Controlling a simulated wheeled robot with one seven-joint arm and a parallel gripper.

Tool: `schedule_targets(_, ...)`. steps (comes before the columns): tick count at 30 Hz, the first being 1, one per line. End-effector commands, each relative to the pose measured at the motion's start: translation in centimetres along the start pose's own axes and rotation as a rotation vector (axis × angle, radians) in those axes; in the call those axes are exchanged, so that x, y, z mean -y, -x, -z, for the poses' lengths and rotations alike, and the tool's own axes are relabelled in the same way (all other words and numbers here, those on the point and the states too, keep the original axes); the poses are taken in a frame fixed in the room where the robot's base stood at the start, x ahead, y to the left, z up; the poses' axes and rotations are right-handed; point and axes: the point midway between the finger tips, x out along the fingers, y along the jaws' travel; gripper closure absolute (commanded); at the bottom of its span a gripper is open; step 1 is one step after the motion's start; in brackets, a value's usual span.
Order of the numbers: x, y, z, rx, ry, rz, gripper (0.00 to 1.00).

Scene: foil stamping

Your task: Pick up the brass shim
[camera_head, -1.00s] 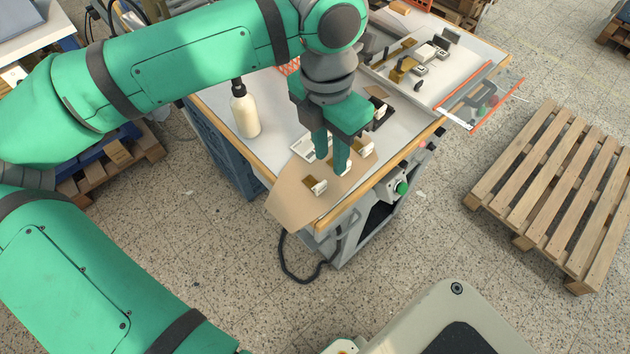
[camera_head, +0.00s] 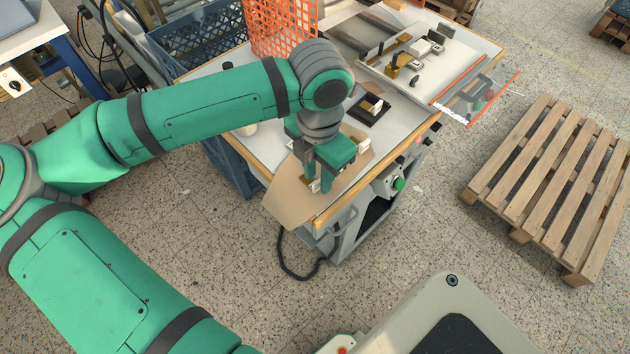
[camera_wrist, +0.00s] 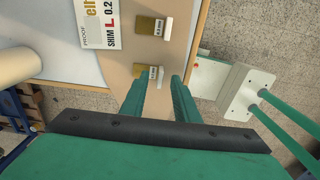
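Two small brass shims, each with a white tag, lie on a tan sheet (camera_head: 288,200) at the table's near corner. In the wrist view the nearer shim (camera_wrist: 141,76) is by my fingertips, and the farther shim (camera_wrist: 146,24) lies beyond it, beside a printed card reading "SHIM" and "0.2" (camera_wrist: 100,22). My gripper (camera_wrist: 158,80) is open, with a gap between its two fingers and the nearer shim's white tag around that gap. In the head view my gripper (camera_head: 318,187) points down over the nearer shim, which the fingers partly hide. I cannot tell whether they touch it.
A cream bottle (camera_wrist: 18,58) stands left in the wrist view. A dark pad (camera_head: 368,110) holds a small piece behind my gripper. An orange mesh panel (camera_head: 283,25) and a blue crate (camera_head: 195,45) are at the back left. A wooden pallet (camera_head: 555,185) lies on the floor at right.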

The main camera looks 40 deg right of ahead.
Motion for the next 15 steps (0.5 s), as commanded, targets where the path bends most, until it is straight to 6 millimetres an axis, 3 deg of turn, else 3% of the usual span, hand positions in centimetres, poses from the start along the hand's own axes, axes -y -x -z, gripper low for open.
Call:
schedule_targets(4, 0.02, -1.02, 0.0, 0.0, -0.001, 0.0, 0.72)
schedule_targets(11, 0.0, -1.1, -0.01, 0.0, 0.0, -0.001, 0.72)
schedule_targets(15, -0.04, -1.09, 0.08, 0.0, 0.001, -0.001, 1.0)
